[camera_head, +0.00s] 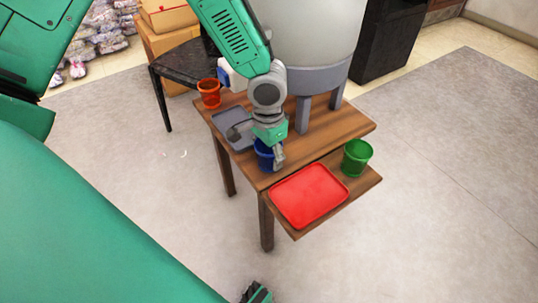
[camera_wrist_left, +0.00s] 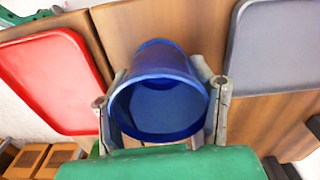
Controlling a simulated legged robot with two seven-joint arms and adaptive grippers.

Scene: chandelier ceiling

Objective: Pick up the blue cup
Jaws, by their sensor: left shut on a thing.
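The blue cup (camera_head: 264,155) is at the front left edge of the wooden table in the head view, partly hidden by my left gripper (camera_head: 277,160). In the left wrist view, the blue cup (camera_wrist_left: 160,92) lies between the two grey fingers of my left gripper (camera_wrist_left: 161,95), its open mouth facing the camera. The fingers are closed against its sides. I cannot tell whether its base touches the table. A small green and dark part (camera_head: 256,293) shows at the bottom edge of the head view; I cannot tell whether it belongs to my right gripper.
The table (camera_head: 335,118) also bears a grey tray (camera_head: 222,118), an orange-red cup (camera_head: 209,92) and a large grey cylindrical thing (camera_head: 312,35) on legs. A lower wooden shelf holds a red tray (camera_head: 308,194) and a green cup (camera_head: 356,157).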

